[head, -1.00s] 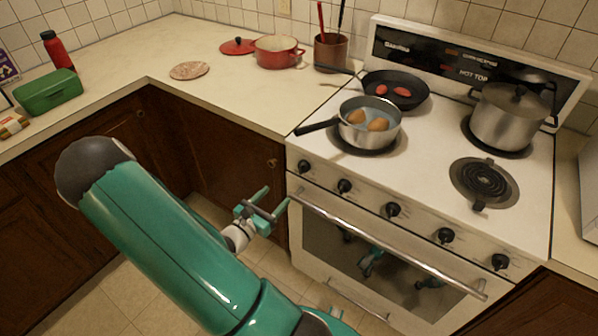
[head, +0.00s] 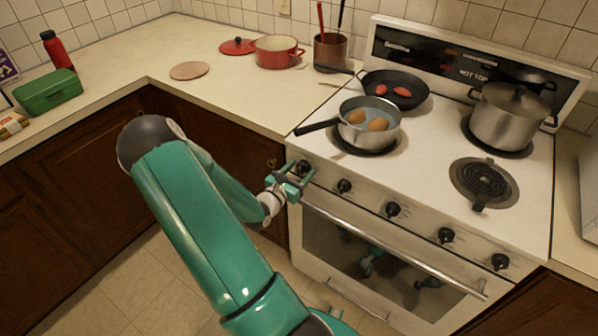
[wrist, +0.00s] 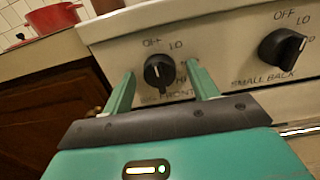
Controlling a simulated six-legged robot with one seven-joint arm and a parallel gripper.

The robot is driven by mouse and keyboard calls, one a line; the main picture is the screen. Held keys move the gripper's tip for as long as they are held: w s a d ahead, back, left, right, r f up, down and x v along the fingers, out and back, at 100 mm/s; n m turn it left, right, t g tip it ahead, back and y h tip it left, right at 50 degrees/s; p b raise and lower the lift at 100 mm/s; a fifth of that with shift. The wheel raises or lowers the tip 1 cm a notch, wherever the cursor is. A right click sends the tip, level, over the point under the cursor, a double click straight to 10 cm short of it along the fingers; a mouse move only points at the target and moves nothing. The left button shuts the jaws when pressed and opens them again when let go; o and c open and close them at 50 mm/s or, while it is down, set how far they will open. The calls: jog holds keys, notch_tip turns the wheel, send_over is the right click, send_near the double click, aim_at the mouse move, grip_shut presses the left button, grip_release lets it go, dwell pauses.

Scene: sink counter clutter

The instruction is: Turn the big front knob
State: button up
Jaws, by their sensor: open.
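The big front knob (wrist: 159,72) is a round black knob with a white pointer line, on the stove's front panel at its left end. In the wrist view it lies between the two fingers of my open gripper (wrist: 161,90), with OFF and LO printed above it. The lettering below is partly hidden by the fingers. In the head view the knob (head: 303,167) is close to my gripper (head: 294,181), which is at the panel's left corner. I cannot tell whether the fingers touch the knob.
A second knob (wrist: 284,48), labelled SMALL BACK, is to the right. The oven handle (head: 392,244) runs below the knobs. A saucepan (head: 369,124) with eggs stands on the front left burner, its handle pointing left. A wooden cabinet (wrist: 45,120) is at the left.

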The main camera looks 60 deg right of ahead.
jog(key=c, duration=1)
jog(key=shift+m, duration=0.4)
jog(key=m, duration=0.9)
jog(key=o, duration=1)
